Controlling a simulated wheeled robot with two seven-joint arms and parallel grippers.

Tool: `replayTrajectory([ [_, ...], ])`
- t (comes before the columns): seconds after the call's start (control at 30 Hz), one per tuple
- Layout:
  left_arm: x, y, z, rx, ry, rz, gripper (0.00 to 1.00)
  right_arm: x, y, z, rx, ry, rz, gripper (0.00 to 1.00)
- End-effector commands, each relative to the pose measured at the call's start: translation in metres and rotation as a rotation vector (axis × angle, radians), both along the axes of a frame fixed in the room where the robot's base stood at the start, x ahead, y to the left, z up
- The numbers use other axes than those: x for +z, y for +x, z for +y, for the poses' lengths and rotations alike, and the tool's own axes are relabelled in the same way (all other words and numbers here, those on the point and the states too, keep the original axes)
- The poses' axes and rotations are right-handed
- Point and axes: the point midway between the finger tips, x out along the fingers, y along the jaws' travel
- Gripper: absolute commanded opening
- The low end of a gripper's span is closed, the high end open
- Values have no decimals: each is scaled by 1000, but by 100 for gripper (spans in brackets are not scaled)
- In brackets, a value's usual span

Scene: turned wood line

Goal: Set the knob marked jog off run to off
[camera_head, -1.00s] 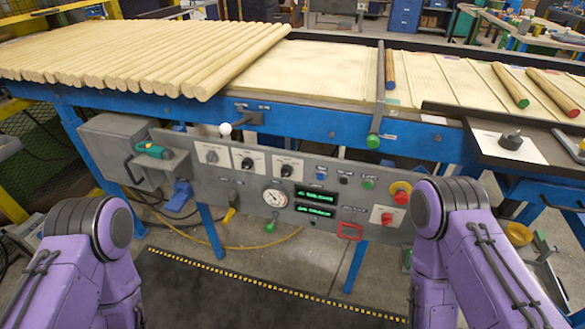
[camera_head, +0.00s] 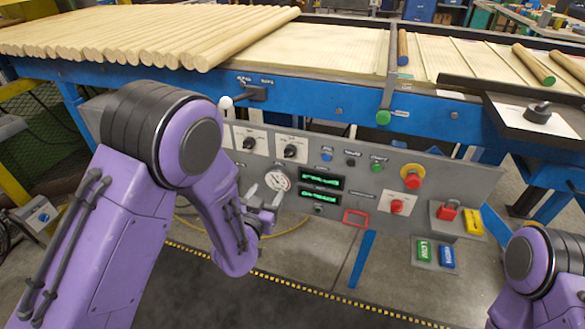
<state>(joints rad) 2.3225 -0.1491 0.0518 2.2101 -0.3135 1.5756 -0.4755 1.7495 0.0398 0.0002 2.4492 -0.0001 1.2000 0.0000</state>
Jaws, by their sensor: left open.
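The grey control panel (camera_head: 340,185) hangs below the blue table frame. Two black rotary knobs on white plates show on its upper left, a left knob (camera_head: 248,143) and a right knob (camera_head: 290,151). A third plate at far left is mostly hidden by my left arm. The lettering is too small to read, so I cannot tell which knob is marked jog off run. My left gripper (camera_head: 263,197) is open and empty, below the two knobs and left of the round gauge (camera_head: 278,180). Only part of my right arm shows at the right edge; its gripper is out of view.
A white-ball lever (camera_head: 226,103) stands above the knobs. Right of them are small buttons, green displays (camera_head: 320,183), a red frame (camera_head: 355,218) and a red mushroom button (camera_head: 411,176). Another black knob (camera_head: 538,112) sits on the right plate. Wooden rods (camera_head: 130,40) lie above.

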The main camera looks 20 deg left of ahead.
Motion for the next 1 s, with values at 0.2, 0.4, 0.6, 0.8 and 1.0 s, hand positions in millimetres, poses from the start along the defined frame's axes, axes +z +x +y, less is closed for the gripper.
replayTrajectory([
  [0.2, 45, 36, -18, -54, 55, -146, 63, -7, 0, 0, 0, 0, 0, 43],
  [0.4, 44, 80, -18, -51, 52, -142, 63, -3, 0, 0, 0, 0, 0, 43],
  [0.6, 43, 116, -20, -52, 52, -140, 63, -2, 0, 0, 0, 0, 0, 43],
  [0.8, 42, 127, -20, -51, 52, -137, 63, -2, 0, 0, 0, 0, 0, 43],
  [1.0, 42, 127, -20, -52, 52, -137, 56, -2, 0, 0, 0, 0, 0, 43],
])
